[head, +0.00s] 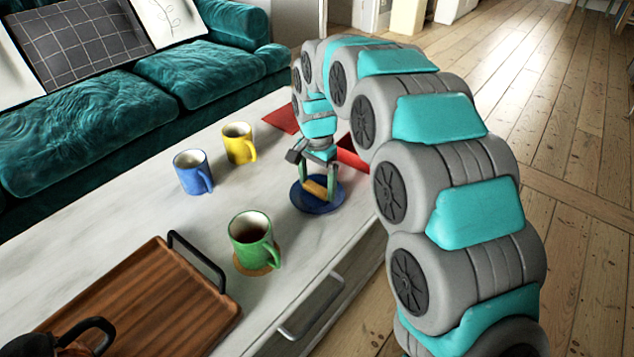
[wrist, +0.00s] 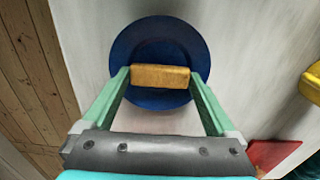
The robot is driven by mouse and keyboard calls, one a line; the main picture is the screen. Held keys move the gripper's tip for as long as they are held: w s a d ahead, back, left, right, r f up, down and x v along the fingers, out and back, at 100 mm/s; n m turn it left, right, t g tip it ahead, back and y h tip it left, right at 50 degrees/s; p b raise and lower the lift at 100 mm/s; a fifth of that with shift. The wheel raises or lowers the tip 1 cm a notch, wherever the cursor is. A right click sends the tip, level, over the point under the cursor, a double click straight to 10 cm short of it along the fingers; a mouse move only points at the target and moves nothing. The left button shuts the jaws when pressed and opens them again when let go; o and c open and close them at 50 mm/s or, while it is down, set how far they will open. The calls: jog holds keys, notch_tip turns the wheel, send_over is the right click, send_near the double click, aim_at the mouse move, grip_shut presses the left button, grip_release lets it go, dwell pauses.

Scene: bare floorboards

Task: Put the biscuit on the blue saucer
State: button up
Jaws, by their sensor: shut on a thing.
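The biscuit (wrist: 160,77) is a golden-brown block held between the two green fingers of my gripper (wrist: 161,78) in the wrist view. It also shows in the head view (head: 315,189), between the fingertips of my gripper (head: 319,190). The blue saucer (wrist: 158,35) is round and dark blue, directly beneath the biscuit in the wrist view. In the head view the saucer (head: 317,207) lies on the white table near its right edge. The biscuit is over the saucer; I cannot tell whether it touches it.
On the table (head: 130,225) stand a blue mug (head: 191,174), a yellow mug (head: 238,145) and a green mug (head: 250,230) on a round coaster. A wooden tray (head: 150,300) with black handles is in front. Red flat items (head: 282,118) lie behind my gripper. A teal sofa (head: 90,130) lines the far side.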

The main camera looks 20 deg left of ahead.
aim_at(317, 188)
jog(key=shift+f, duration=0.4)
jog(key=shift+f, duration=0.2)
jog(key=o, duration=0.9)
jog(key=shift+o, duration=0.2)
notch_tip(317, 188, up, 13)
jog(key=shift+r, duration=0.2)
jog(key=s+d+n, duration=0.1)
jog(key=s+d, duration=0.5)
jog(key=d, duration=0.5)
jog(key=s+d+n, duration=0.1)
jog(key=s+d, duration=0.5)
jog(key=d, duration=0.5)
jog(key=s+d+f, duration=0.2)
jog(key=s+d, duration=0.1)
jog(key=s, duration=0.4)
jog(key=s+d+f+n+g, duration=0.1)
jog(key=s+d, duration=0.3)
jog(key=s, duration=0.4)
jog(key=s+d+f+n, duration=0.1)
jog(key=s+d+f, duration=0.3)
jog(key=s, duration=0.3)
jog(key=shift+s+g, duration=0.15)
jog(key=shift+g, duration=0.25)
